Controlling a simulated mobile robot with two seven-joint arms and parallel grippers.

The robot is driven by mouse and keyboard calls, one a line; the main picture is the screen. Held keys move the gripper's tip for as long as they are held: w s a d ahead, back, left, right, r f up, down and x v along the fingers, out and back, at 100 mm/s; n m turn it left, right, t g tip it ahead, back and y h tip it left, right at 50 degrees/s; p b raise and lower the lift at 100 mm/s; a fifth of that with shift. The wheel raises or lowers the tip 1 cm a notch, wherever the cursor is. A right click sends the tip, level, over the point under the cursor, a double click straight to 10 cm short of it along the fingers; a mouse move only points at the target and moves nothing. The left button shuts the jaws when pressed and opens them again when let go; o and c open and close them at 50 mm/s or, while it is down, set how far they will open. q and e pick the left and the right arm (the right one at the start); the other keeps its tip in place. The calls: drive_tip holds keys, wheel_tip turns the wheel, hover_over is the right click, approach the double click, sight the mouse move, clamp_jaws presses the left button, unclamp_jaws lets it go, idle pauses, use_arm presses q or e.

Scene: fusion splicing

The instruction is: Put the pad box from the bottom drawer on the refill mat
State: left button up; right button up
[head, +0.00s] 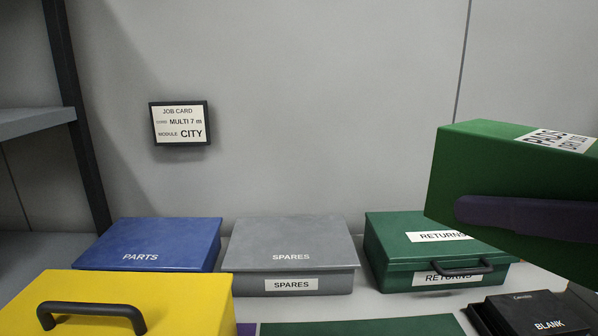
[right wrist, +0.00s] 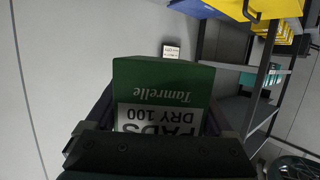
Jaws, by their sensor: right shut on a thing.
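The pad box (head: 480,170) is a green box with a white label reading "PADS DRY 100", held up at the right of the head view. It fills the middle of the right wrist view (right wrist: 160,80), where its label reads upside down. My right gripper (right wrist: 160,100) is shut on the pad box, with a dark finger along each side. In the head view one purple-dark finger lies across the box's near side. The box is in the air above the shelf surface. My left gripper is not in view. I cannot identify the refill mat or the bottom drawer.
A blue PARTS box (head: 150,243), a grey SPARES box (head: 290,245) and a green RETURNS box (head: 400,250) stand in a row. A yellow case (head: 180,300) is in front left. A black BLANK box (head: 535,312) is lower right. A dark green surface (head: 370,327) shows at the bottom edge.

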drive_tip(key=s+r+n+g+y+p, duration=0.1)
drive_tip(key=r, duration=0.3)
drive_tip(key=s+d+r+n+g+y+p, duration=0.1)
drive_tip(key=s+r+p, duration=0.1)
drive_tip(key=r, duration=0.2)
drive_tip(key=s+r+n+g+y+p, duration=0.1)
drive_tip(key=s+r+p, duration=0.1)
drive_tip(key=r, duration=0.2)
drive_tip(key=shift+s+d+n, duration=0.25)
drive_tip(key=shift+d+n, duration=0.05)
drive_tip(key=shift+n, duration=0.1)
wheel_tip(320, 180, up, 32)
drive_tip(key=p, duration=3.6)
drive_tip(key=shift+w+a+f, duration=0.1)
